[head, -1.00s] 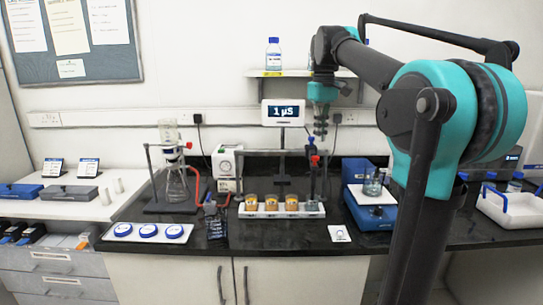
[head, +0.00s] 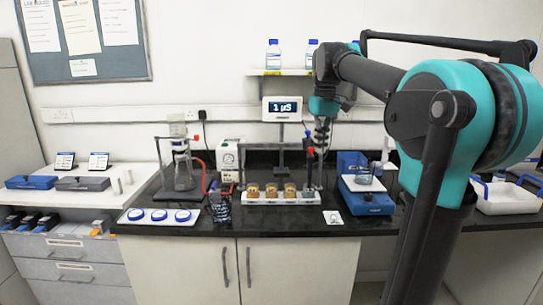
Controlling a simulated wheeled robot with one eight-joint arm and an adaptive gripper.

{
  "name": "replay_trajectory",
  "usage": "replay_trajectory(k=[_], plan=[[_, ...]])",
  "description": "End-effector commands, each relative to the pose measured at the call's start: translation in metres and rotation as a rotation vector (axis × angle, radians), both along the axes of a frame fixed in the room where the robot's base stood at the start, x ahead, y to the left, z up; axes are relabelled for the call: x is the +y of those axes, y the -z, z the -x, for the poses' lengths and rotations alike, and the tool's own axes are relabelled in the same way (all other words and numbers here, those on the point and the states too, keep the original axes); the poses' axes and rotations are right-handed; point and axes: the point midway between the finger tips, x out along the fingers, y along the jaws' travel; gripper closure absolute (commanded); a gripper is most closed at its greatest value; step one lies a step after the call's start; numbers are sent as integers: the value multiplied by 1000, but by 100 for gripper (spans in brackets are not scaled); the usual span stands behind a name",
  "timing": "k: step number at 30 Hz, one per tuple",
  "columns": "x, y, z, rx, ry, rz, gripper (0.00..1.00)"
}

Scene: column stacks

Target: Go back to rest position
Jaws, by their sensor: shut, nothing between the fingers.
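My gripper (head: 321,143) hangs at the end of my arm, pointing down, in the head view. It is small and dark here, and its fingers are together with nothing held. It shows against the wall and the back of the black bench (head: 340,226), above the right end of a white rack (head: 268,201) of amber-filled cups. From this view I cannot tell how far it is from the stand rod behind it. My teal and black arm covers the right part of the view.
A display (head: 282,108) reads "1 µS". A flask on a stand (head: 183,172) and a pump box (head: 230,160) stand to the left. A blue balance (head: 368,200) bears a glass beaker (head: 364,178). A white tray (head: 505,201) lies right. Bottles (head: 273,56) stand on a shelf.

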Motion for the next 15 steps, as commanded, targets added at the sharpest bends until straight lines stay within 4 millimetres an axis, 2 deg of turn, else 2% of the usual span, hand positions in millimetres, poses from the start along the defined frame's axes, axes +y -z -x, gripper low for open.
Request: replay_trajectory(k=[8,11,14,15], plan=[[-7,58,13,-49,71,-7,100],[-10,89,22,-75,109,-12,100],[-15,131,39,-111,160,-20,100],[-17,151,48,-128,183,-24,100]])
